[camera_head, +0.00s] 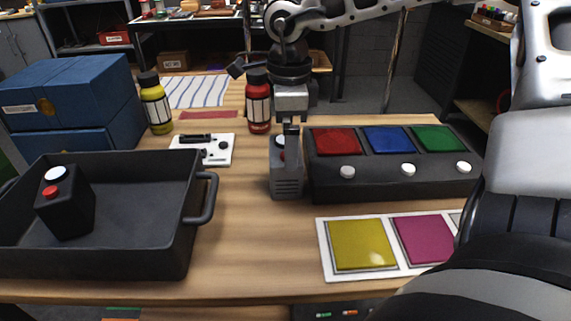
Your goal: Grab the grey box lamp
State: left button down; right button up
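The grey box lamp (286,186) stands upright on the wooden table, just left of the dark button panel (390,186). A bit of red shows near its top, partly hidden by my gripper. My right gripper (291,143) points down from above with its fingers at the top of the grey box lamp, overlapping it in the view. The fingers are seen nearly edge-on, so I cannot tell whether they are closed on it. My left gripper is not in view.
A dark tray (140,245) at the left holds a black box (70,212) with a white dome and red button. Yellow (156,108) and red (258,115) bottles stand behind. A card with yellow (361,244) and magenta squares lies in front of the panel. Blue boxes (75,90) stand back left.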

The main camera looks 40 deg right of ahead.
jog(key=f, duration=0.4)
jog(key=shift+w+a+f, duration=0.1)
jog(key=shift+a+f, duration=0.05)
jog(key=shift+a, duration=0.15)
jog(key=c, duration=1.1)
jog(key=shift+o, duration=0.2)
